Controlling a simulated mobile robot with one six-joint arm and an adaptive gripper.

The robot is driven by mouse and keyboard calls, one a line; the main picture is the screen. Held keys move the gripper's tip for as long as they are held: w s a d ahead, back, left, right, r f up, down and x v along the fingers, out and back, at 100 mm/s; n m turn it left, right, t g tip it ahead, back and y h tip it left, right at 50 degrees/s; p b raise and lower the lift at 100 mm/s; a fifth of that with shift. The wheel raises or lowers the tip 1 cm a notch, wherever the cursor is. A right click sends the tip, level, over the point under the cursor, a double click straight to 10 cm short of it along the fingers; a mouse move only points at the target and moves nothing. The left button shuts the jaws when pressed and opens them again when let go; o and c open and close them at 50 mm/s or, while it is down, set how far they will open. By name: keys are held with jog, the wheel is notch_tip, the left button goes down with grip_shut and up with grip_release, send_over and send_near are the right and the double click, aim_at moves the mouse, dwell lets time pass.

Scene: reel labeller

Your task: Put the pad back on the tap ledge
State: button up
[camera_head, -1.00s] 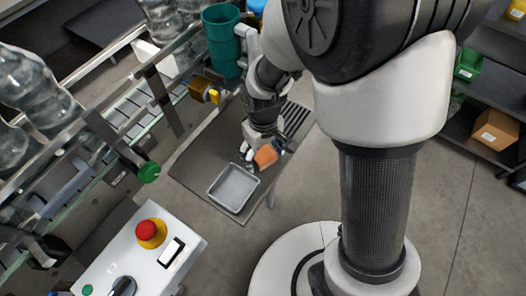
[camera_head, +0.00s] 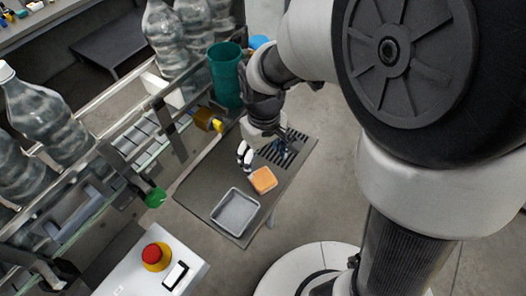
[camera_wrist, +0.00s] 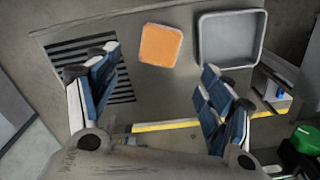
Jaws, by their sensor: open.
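The orange pad (camera_head: 263,180) lies flat on the grey ledge (camera_head: 203,184), between the grey tray (camera_head: 235,212) and the slatted grille (camera_head: 298,143). In the wrist view the pad (camera_wrist: 160,45) is fully visible, apart from both fingers, with the tray (camera_wrist: 231,38) right of it and the grille (camera_wrist: 70,55) left. My gripper (camera_head: 265,154) is open and empty over the grille side of the ledge, just behind the pad. In the wrist view my gripper (camera_wrist: 160,78) has its blue-padded fingers wide apart.
A brass-yellow tap (camera_head: 209,119) and a teal cup (camera_head: 227,75) stand behind the ledge. The conveyor with clear bottles (camera_head: 45,115) runs along the left. A control box with a red button (camera_head: 154,254) is at front left. Open floor lies right of the ledge.

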jog(key=s+d+r+m+t, duration=0.4)
jog(key=s+d+r+m, duration=0.2)
jog(key=s+d+r, duration=0.4)
jog(key=s+r, duration=0.3)
jog(key=r, duration=0.2)
jog(key=shift+s+d+r+t, duration=0.15)
jog(key=shift+s+d+t, duration=0.15)
jog(key=shift+d, duration=0.1)
jog(key=shift+w, duration=0.1)
jog(key=shift+f+b, duration=0.35)
jog(key=shift+c, duration=0.4)
